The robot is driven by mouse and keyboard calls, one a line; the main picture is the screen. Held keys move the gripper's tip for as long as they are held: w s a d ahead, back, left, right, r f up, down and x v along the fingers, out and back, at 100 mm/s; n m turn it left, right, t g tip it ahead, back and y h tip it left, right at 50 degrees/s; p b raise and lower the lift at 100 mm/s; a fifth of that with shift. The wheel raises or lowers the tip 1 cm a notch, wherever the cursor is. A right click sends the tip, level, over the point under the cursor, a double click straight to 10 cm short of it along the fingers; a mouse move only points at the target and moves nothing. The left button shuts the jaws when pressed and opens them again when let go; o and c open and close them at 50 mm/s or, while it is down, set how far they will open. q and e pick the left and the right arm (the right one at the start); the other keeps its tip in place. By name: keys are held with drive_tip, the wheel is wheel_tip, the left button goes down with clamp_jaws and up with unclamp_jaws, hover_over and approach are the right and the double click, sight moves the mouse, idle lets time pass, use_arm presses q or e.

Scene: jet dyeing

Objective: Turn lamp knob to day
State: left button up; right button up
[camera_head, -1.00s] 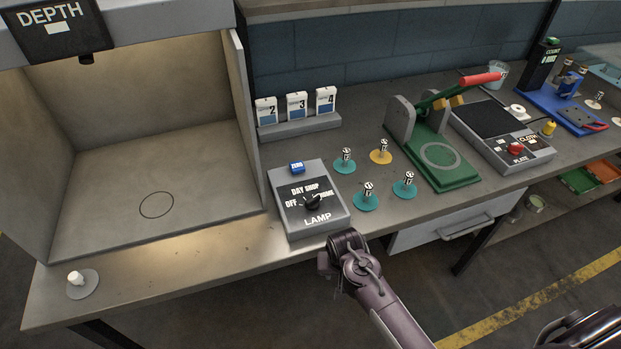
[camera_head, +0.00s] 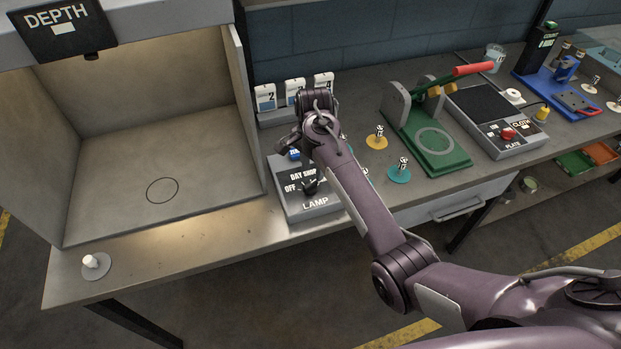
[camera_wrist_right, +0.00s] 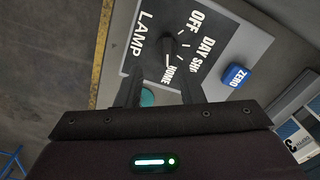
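The grey lamp box (camera_head: 290,208) stands on the bench with OFF, DAY, SHOP and HOME labels. Its black knob (camera_head: 309,187) shows in the head view, close beside my right arm. In the right wrist view the knob (camera_wrist_right: 168,48) appears to point toward HOME. My right gripper (camera_head: 287,143) is above the far end of the box; in the wrist view its two fingers (camera_wrist_right: 160,88) are apart with nothing between them, short of the knob. The blue ZERO button (camera_head: 293,154) is partly hidden by the gripper. My left gripper is not in view.
Numbered white cards (camera_head: 265,97) stand in a holder behind the box. Labelled pegs on coloured discs (camera_head: 399,175) and a green press (camera_head: 437,150) are to the right, some pegs hidden by my arm. An open lit booth (camera_head: 150,120) is at left.

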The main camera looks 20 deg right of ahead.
sight(310, 184)
drive_tip(key=shift+w+a+r+m, duration=0.15)
drive_tip(key=shift+w+r+m, duration=0.2)
drive_tip(key=shift+w, duration=0.35)
wheel_tip(310, 184, down, 7)
drive_tip(key=shift+r+p, duration=0.15)
drive_tip(key=shift+p, duration=1)
drive_tip(key=shift+f, duration=0.35)
clamp_jaws()
